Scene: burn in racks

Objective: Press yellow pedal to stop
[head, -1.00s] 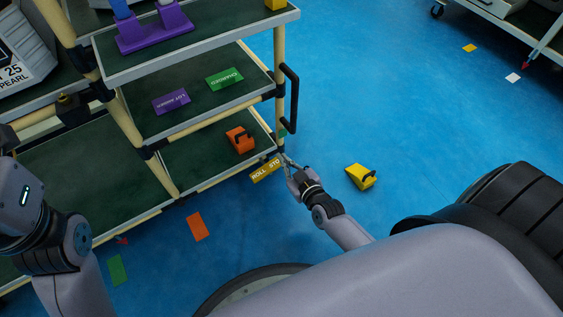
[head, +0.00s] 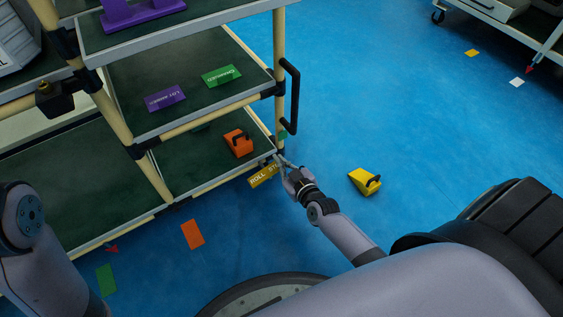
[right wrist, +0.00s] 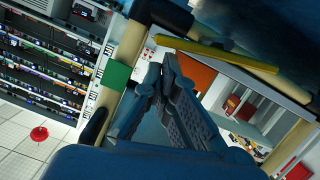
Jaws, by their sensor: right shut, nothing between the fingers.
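The yellow pedal (head: 262,176), a plate lettered "ROLL ST…", juts out from the rack's bottom front edge near its right corner post. My right gripper (head: 281,160) is at the pedal's right end, with closed, empty fingers. Its tips overlap that end in the head view; I cannot tell whether they touch it. In the right wrist view, a yellow bar (right wrist: 218,53), likely the pedal's edge, passes just beyond the fingertips (right wrist: 160,67). My left arm shows at the left edge of the head view, but its gripper is out of frame.
A yellow wedge (head: 364,182) lies on the blue floor right of my right gripper. An orange wedge (head: 238,142) sits on the rack's bottom shelf. A black handle (head: 291,95) stands out from the rack post. Open floor lies to the right; another cart (head: 510,28) is far right.

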